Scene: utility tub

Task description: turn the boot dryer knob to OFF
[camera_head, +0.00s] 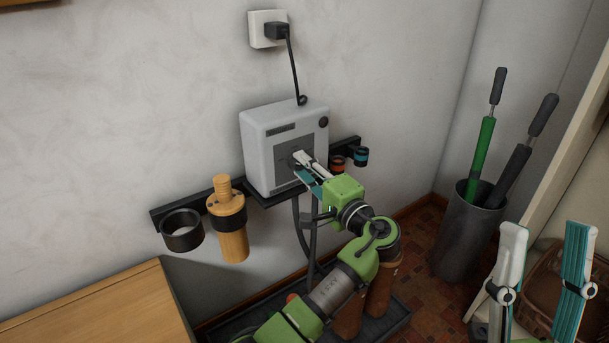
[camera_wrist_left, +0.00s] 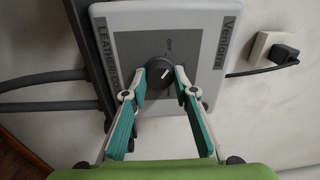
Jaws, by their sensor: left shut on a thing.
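The boot dryer (camera_head: 262,160) is a light grey box on a black wall rail. Its round dark knob (camera_wrist_left: 158,74) is on the front panel, seen in the left wrist view with a short white pointer mark and small lettering that seems to read OFF near it. My left gripper (camera_head: 301,163) is at the front panel, its fingertips shut on the knob from both sides. In the head view the fingers mostly hide the knob. My right gripper (camera_head: 541,245) is at the lower right, its two fingers wide apart and empty, far from the dryer.
A wall socket with a black plug (camera_head: 277,31) feeds the dryer's cord. Ring holders (camera_head: 182,230) and a wooden-handled tool (camera_head: 233,240) hang left on the rail. Brown boots (camera_head: 379,290) stand below in a dark tray. A grey bin (camera_head: 465,235) holds long-handled tools. A wooden surface (camera_head: 95,310) is lower left.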

